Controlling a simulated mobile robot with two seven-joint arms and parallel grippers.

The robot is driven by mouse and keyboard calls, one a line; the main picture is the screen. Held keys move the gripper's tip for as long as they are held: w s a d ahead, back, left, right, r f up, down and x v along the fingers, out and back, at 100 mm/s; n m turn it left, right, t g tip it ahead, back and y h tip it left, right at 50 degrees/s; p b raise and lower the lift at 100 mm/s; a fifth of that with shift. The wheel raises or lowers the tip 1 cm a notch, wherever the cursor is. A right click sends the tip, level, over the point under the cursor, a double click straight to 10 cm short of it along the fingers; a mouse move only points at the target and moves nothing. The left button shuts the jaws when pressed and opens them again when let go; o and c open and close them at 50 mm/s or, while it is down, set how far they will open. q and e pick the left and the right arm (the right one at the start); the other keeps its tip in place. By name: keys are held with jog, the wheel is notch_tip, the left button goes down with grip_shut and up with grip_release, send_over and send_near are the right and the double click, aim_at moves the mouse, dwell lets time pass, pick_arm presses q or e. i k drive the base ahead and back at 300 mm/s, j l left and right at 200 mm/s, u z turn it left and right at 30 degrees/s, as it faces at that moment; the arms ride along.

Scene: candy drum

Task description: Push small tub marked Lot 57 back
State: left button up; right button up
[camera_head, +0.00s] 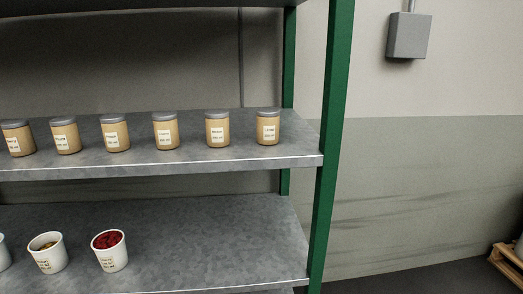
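Small white open tubs stand on the lower shelf (200,235) at the left. One tub (111,257) holds red pieces heaped to its rim. A second tub (49,261) to its left holds yellowish-brown contents lying lower inside. A third tub (3,256) is cut off by the left edge of the picture. Each of the two fuller-seen tubs has a printed label, but the text is too small to read, so I cannot tell which is Lot 57. Neither of my grippers is in view.
Several tan jars with grey lids, such as the rightmost jar (268,128), stand in a row on the upper shelf (180,164). A green post (329,150) bounds the rack at the right. The lower shelf is bare right of the red-filled tub. A wooden pallet (509,263) lies far right.

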aim_at(109, 246)
jog(key=i+j+u, duration=0.15)
jog(key=j, duration=0.3)
jog(key=i+j+u, duration=0.15)
jog(key=i+j, duration=0.2)
jog(key=i+j+u, duration=0.15)
jog(key=i+j, duration=0.15)
jog(key=j, duration=0.1)
